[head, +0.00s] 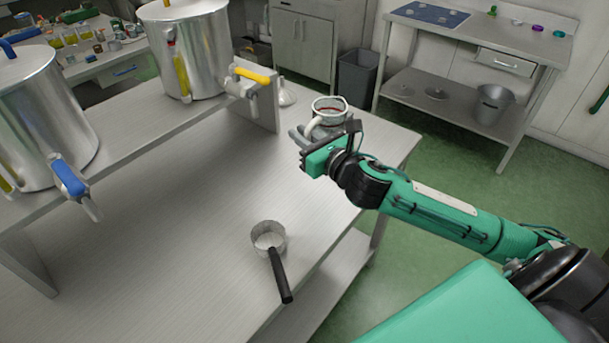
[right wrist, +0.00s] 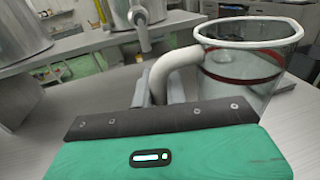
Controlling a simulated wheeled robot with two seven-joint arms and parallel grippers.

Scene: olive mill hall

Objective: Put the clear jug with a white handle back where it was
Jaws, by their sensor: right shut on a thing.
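The clear jug (head: 331,109) with a white handle and a dark red band is at the right end of the steel table (head: 190,225). My right gripper (head: 304,137) is shut on its handle. In the right wrist view the jug (right wrist: 245,75) stands upright at the right, with its white handle (right wrist: 172,72) curving down behind the gripper's body. The fingertips are mostly hidden there, and the jug's base is hidden too, so I cannot tell if it touches the table. My left gripper is not in view.
Two steel tanks, one with a blue tap (head: 70,178) and one with a yellow tap (head: 252,76), stand on a raised shelf. A small pan (head: 268,238) with a black handle lies near the table's front edge. A funnel (head: 286,93) is behind the jug. The table's middle is clear.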

